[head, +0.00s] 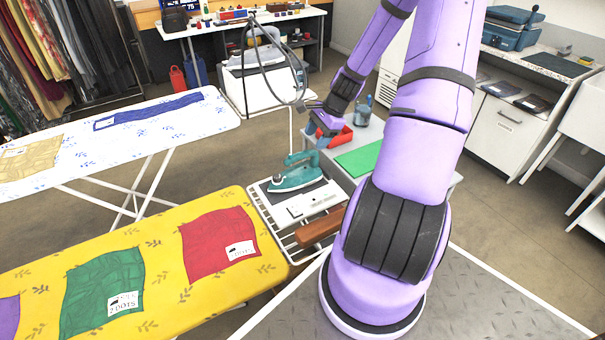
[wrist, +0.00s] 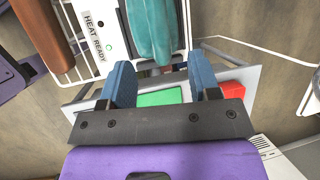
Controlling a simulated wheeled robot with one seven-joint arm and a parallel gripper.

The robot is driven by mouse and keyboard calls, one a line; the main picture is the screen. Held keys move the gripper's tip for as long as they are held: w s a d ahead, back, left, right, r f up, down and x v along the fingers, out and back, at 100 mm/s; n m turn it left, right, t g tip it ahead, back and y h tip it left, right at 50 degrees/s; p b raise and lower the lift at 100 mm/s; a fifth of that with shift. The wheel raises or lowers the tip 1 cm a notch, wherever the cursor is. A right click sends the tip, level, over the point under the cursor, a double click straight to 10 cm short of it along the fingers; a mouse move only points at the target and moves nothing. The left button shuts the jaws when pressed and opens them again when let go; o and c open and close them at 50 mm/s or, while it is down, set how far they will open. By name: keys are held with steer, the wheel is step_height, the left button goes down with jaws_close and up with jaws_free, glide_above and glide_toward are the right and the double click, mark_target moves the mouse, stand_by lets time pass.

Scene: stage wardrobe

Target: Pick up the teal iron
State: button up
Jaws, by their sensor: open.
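The teal iron (head: 295,174) stands on a dark plate on the white wire rest at the end of the yellow ironing board. Its handle faces up. In the wrist view the teal iron (wrist: 152,28) shows at the top, cut off by the frame edge, beyond the fingertips. My gripper (head: 322,138) is above and a little to the right of the iron in the head view, apart from it. In the wrist view my gripper (wrist: 160,80) has its two blue fingers spread, with nothing between them.
A white "HEAT READY" strip (head: 313,203) and a brown wooden block (head: 320,228) lie beside the iron on the rest (head: 262,205). The yellow board (head: 160,232) carries cloth patches.

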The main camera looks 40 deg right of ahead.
glide_toward(294, 169)
steer(key=shift+s+x, duration=0.15)
steer(key=shift+x, duration=1.05)
steer(key=shift+s+x, duration=0.2)
steer(key=shift+x, duration=0.95)
steer(key=shift+d+f, duration=0.1)
steer(key=shift+c, duration=0.5)
jaws_close()
